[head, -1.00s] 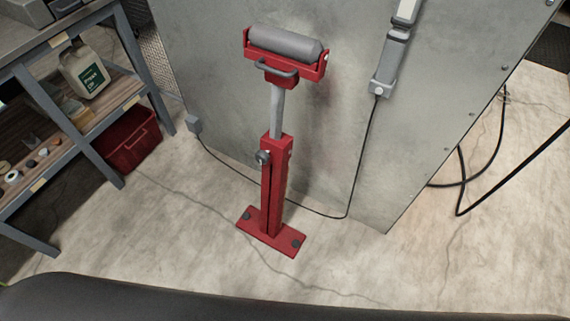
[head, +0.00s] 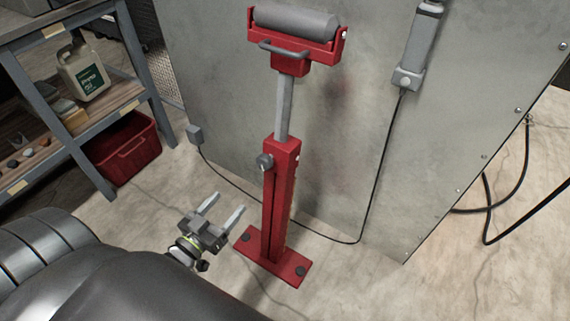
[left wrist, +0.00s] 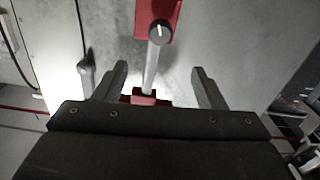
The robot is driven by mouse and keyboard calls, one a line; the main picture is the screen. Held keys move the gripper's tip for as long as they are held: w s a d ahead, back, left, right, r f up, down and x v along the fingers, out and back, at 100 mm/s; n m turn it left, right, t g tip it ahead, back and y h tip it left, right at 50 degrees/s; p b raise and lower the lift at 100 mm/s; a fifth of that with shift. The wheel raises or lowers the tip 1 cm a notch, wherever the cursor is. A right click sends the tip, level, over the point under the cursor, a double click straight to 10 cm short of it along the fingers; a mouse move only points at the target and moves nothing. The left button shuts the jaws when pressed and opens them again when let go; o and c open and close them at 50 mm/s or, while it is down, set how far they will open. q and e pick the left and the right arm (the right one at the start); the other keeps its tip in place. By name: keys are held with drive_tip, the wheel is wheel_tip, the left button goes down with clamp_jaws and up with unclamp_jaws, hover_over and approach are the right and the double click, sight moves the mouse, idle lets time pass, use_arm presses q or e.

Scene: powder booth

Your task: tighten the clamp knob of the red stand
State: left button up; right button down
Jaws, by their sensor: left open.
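The red stand (head: 282,200) stands upright on the floor, with a grey roller on its red head and a grey inner post. Its clamp knob (head: 264,161), dark with a light face, sits on the left side of the red column near its top. My left gripper (head: 228,203) is open and empty, left of the column and lower in the picture than the knob, apart from both. In the left wrist view the knob (left wrist: 160,31) shows beyond the open fingers, near the top middle, unobstructed. My right gripper is not in view.
A grey metal panel (head: 335,150) stands right behind the stand. A black cable (head: 375,165) runs down it and behind the stand. A shelf unit (head: 85,150) with a white jug (head: 82,72) and a red bin (head: 125,150) are at the left. Floor left of the stand is open.

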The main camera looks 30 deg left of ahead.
sight(262, 165)
use_arm(q)
drive_tip(key=w, duration=1)
drive_tip(key=w+d, duration=0.1)
drive_tip(key=w, duration=0.4)
drive_tip(key=shift+w, duration=1.05)
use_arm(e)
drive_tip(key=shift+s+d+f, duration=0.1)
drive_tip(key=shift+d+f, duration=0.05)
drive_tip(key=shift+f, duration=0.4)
use_arm(q)
drive_tip(key=c, duration=1)
